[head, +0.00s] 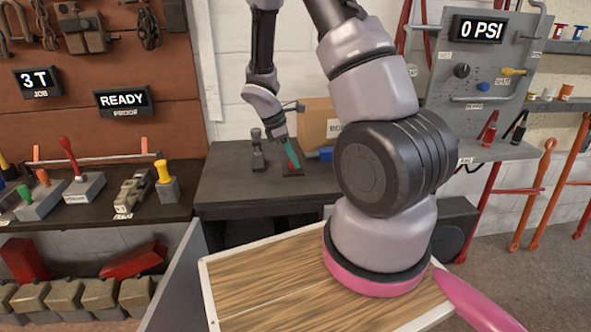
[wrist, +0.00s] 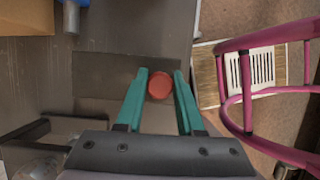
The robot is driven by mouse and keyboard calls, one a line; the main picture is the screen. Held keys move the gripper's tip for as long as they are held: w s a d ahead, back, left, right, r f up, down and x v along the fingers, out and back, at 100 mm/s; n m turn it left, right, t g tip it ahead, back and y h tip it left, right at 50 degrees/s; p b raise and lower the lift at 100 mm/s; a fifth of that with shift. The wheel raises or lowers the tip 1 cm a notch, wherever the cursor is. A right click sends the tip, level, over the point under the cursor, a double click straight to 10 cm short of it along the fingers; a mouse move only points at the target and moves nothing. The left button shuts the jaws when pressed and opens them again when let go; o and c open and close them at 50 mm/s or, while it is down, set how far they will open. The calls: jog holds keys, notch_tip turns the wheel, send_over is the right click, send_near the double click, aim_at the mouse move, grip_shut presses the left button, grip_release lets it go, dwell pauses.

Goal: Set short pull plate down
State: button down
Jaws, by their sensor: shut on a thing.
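My gripper (head: 291,163) is over the dark bench (head: 225,180), pointing down, its teal fingers closed about a red round knob (wrist: 159,84). In the wrist view my gripper (wrist: 158,88) has one finger on each side of this knob. Under the knob is a dark flat plate (wrist: 100,72), which I take to be the short pull plate. In the head view the plate (head: 297,173) shows small and dark at the bench top. I cannot tell whether its underside touches the bench.
A grey-black upright device (head: 258,152) stands left of my gripper. A cardboard box (head: 318,118) and a blue item (head: 326,153) are behind and to the right. Bare bench top lies in front of the plate. A tool shelf (head: 110,205) is at the left.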

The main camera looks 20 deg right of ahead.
aim_at(293, 170)
jog(key=shift+f, duration=2.3)
jog(key=shift+f, duration=0.15)
jog(key=c, duration=0.5)
grip_release()
